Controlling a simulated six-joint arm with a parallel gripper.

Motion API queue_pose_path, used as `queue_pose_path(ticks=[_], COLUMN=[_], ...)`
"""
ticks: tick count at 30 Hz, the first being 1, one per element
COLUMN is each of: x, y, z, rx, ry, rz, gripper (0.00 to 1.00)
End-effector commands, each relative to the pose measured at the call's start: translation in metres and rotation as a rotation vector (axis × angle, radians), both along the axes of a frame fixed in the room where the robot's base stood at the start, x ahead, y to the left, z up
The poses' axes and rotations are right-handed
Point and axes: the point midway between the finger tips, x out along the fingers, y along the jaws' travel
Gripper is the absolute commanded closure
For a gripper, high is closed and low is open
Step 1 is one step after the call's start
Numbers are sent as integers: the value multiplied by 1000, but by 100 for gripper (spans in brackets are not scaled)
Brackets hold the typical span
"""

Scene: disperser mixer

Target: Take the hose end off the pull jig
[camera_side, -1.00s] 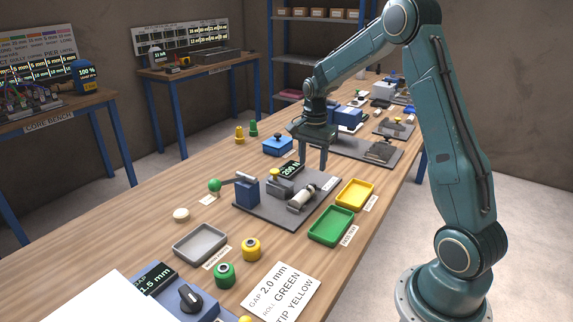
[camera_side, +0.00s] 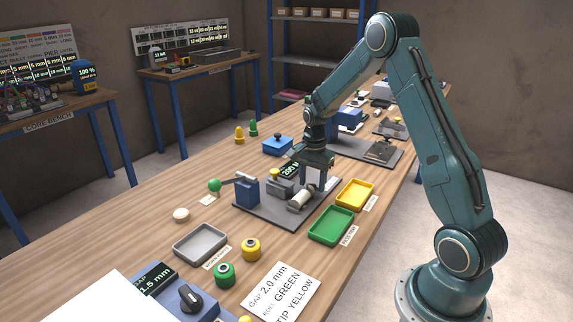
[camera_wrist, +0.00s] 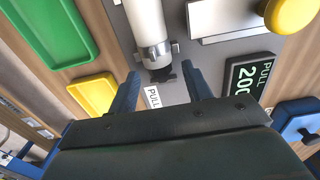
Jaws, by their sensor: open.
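The hose end (camera_side: 299,201) is a short white cylinder lying on the grey plate of the pull jig (camera_side: 268,217). In the wrist view the hose end (camera_wrist: 149,22) has a metal clamp band around it near its dark tip. My gripper (camera_side: 315,184) is low over the jig at the hose end. The side view does not show whether a finger touches the hose.
A green tray (camera_side: 331,226) and a yellow tray (camera_side: 355,194) stand right of the jig. A grey tray (camera_side: 201,243) stands at front left. The jig's display (camera_side: 290,167), a yellow knob (camera_wrist: 291,13) and a blue block (camera_side: 246,192) are close to the hose.

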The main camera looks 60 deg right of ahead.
Motion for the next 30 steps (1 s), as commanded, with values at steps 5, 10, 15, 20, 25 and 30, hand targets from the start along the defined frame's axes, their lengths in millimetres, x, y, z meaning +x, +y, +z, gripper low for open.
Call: queue_pose_path(ticks=[5, 10, 15, 20, 25, 30], x=[0, 0, 0, 0, 0, 0], y=[0, 0, 0, 0, 0, 0], z=[-10, -11, -11, -11, -11, -10], rx=[0, -1, -1, -1, -1, -1], ry=[0, 0, 0, 0, 0, -1], rz=[1, 1, 1, 1, 1, 1], gripper=[51, 51, 51, 53, 86, 100])
